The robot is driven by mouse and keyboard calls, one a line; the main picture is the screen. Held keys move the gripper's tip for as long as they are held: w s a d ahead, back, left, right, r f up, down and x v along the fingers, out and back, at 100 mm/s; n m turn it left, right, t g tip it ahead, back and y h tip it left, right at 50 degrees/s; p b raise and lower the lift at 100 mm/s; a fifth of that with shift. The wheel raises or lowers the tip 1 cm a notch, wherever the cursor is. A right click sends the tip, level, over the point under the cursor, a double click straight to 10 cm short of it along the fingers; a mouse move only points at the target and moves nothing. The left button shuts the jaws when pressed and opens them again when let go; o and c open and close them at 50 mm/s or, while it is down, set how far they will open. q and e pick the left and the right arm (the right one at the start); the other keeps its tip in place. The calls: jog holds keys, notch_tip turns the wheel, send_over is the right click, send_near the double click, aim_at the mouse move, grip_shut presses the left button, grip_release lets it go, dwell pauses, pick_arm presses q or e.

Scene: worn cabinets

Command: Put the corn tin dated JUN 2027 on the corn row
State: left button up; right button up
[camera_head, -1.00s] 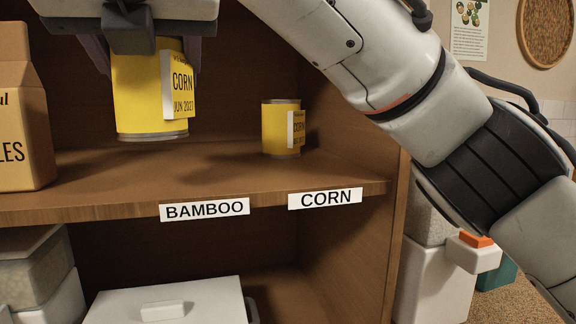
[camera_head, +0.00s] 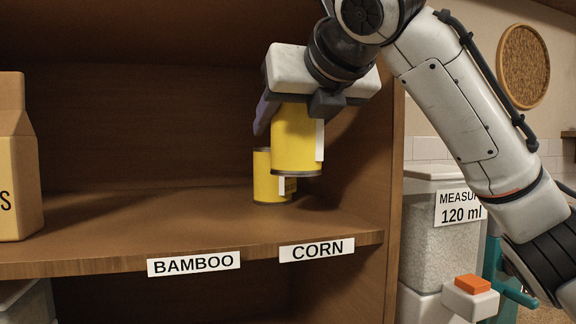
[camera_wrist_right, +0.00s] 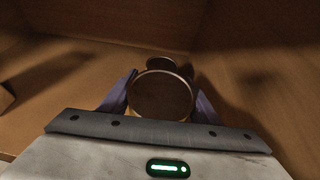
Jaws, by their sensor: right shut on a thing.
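My right gripper (camera_head: 292,108) is shut on a yellow corn tin (camera_head: 296,140), whose label read JUN 2027 in the earlier head view. The tin is upright and held above the shelf, over the CORN label (camera_head: 317,250). In the right wrist view the held tin's round top (camera_wrist_right: 161,96) sits between the fingers. A second yellow tin (camera_head: 266,180) stands on the shelf behind the held one and is partly hidden by it. Its top edge also shows in the right wrist view (camera_wrist_right: 160,62). My left gripper is not in view.
The wooden shelf (camera_head: 130,225) is bare left of the tins, above the BAMBOO label (camera_head: 194,263). A brown carton (camera_head: 18,170) stands at the far left. The cabinet's right side wall (camera_head: 365,165) is close to the held tin. A MEASURE container (camera_head: 430,225) stands outside.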

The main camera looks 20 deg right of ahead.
aim_at(306, 149)
jog(key=f, duration=0.6)
jog(key=shift+a+f+b, duration=0.15)
jog(key=shift+a+b, duration=0.05)
jog(key=shift+b, duration=0.2)
jog(key=shift+d+f, duration=0.15)
jog(key=shift+f, duration=0.1)
jog(key=o, duration=1.4)
jog(key=shift+f, duration=0.15)
jog(key=shift+o, duration=0.2)
jog(key=shift+s+r, duration=0.2)
jog(key=shift+r, duration=0.1)
jog(key=v, duration=1.1)
jog(key=shift+s+r+b, duration=0.15)
jog(key=shift+s+b, duration=0.1)
jog(key=shift+b, duration=0.05)
